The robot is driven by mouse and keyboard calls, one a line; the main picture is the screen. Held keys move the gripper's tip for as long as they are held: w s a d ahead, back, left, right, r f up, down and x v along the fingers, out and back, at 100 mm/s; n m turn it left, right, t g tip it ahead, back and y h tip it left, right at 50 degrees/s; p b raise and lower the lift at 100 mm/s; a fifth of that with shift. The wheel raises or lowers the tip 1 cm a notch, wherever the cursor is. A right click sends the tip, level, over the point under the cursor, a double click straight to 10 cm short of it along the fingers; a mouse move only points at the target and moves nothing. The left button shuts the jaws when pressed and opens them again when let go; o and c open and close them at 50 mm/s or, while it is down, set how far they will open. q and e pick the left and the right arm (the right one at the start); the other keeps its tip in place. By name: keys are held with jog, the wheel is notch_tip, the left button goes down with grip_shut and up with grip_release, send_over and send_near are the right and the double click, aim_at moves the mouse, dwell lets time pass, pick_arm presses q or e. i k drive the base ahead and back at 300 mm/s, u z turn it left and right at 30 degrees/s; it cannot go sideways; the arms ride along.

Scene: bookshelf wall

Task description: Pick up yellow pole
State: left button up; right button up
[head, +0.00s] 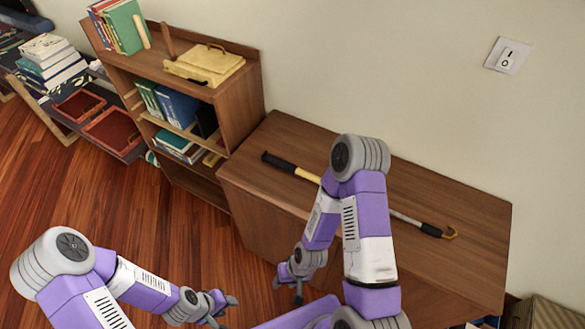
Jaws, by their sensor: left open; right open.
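The yellow pole (308,175) lies flat across the top of the wooden cabinet (460,265). Its black handle end is at the left, with a yellow section beside it. My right arm hides its middle. My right gripper (288,292) is open and empty, in front of the cabinet and below the pole in the picture. My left gripper (226,310) is open and empty, further left over the floor. Neither gripper touches the pole.
A bookshelf (236,105) with books and a yellow case (205,64) stands left of the cabinet. A low shelf with red trays (115,130) is further left. A light switch (507,55) is on the wall. The cabinet top around the pole looks clear.

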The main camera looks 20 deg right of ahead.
aim_at(311, 177)
jog(key=z, duration=0.05)
jog(key=i, duration=0.1)
jog(key=z, duration=1.05)
